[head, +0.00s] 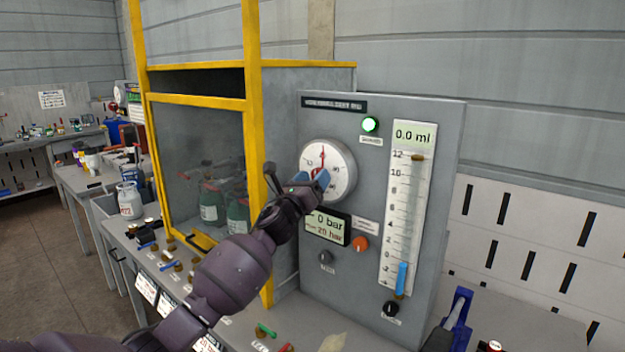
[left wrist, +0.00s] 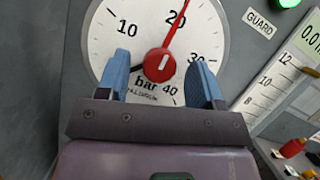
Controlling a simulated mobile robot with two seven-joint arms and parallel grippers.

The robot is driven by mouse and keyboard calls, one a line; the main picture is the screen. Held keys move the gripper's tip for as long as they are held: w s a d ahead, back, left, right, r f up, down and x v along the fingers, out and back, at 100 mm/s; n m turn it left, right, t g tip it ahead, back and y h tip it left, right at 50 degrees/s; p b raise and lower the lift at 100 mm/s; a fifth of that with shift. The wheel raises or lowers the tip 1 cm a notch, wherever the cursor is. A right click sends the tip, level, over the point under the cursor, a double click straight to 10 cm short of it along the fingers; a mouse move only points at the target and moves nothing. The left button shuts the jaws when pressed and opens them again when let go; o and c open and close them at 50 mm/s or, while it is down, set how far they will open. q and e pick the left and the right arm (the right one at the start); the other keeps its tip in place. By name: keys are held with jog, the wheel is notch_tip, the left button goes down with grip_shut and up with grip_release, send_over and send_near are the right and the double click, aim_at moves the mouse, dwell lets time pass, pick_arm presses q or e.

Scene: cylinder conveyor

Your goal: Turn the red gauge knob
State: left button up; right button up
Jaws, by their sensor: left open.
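The round white gauge (head: 341,163) sits on the upper left of the grey panel. In the left wrist view its dial (left wrist: 110,35) shows numbers from 10 to 40 and "bar". The red gauge knob (left wrist: 159,65) is at the dial's centre, with a red needle pointing up near 20. My left gripper (head: 304,184) is in front of the gauge's lower left. In the left wrist view its two blue fingers (left wrist: 160,80) are open, one on each side of the knob with gaps between. I cannot tell whether the fingertips reach its depth. My right gripper is not in view.
The panel (head: 440,150) also carries a green lamp (head: 370,124), a bar display (head: 327,227), an orange knob (head: 361,244) and a ml scale (head: 405,200). A yellow-framed guard (head: 252,100) stands at left. A blue-handled tool (head: 459,308) is at the lower right.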

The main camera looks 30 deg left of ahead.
pick_arm(q)
jog(key=shift+c, duration=0.3)
jog(key=c, duration=0.7)
jog(key=shift+c, duration=0.8)
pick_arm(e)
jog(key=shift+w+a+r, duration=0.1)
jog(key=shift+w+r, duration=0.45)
